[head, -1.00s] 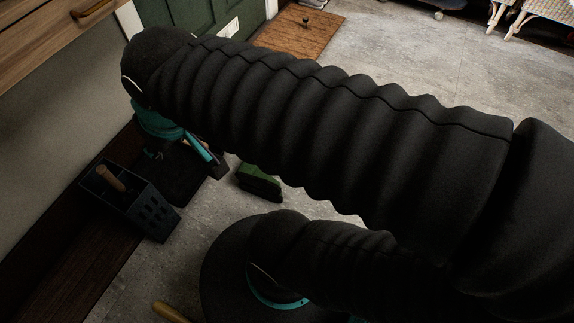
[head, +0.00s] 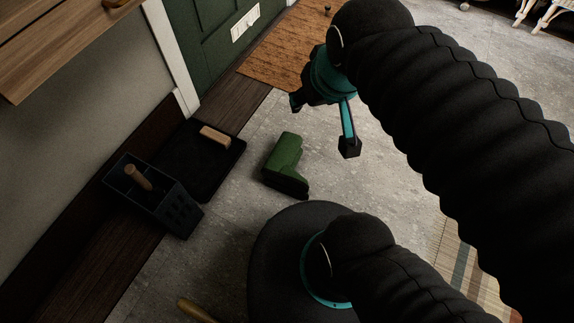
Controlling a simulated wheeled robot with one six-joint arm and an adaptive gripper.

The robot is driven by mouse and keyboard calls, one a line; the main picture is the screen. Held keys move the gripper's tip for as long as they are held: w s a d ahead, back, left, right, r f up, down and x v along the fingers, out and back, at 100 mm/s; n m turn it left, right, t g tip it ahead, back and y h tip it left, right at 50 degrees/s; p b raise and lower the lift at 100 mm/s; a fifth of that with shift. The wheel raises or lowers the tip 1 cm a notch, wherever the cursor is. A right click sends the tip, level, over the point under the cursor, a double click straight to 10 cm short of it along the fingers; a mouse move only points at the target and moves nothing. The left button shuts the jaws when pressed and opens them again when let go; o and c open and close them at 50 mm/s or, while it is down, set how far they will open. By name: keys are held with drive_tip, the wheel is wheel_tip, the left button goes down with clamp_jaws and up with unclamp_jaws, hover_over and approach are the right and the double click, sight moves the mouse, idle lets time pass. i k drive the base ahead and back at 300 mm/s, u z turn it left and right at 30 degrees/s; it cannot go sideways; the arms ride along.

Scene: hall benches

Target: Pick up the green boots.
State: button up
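The green boots (head: 284,158) are on the grey floor near the middle of the head view, with a dark sole edge facing the bottom of the picture. They show as one green shape, and I cannot tell whether one boot or two are there. My gripper (head: 322,126) is up and to the right of the boots in the picture, apart from them. Its two teal and black fingers are spread wide with nothing between them. The boots are in full view, not covered by my arm.
A black tray (head: 184,181) holding a wooden-backed block (head: 215,137) lies left of the boots. A dark crate (head: 180,212) with a wooden handle in it stands beside the tray. A brown doormat (head: 272,60) lies by the green door (head: 205,35). A striped rug (head: 455,250) is at right.

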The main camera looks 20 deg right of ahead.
sight(279, 172)
drive_tip(key=u, duration=2.1)
drive_tip(key=k, duration=1.25)
drive_tip(key=z, duration=1.2)
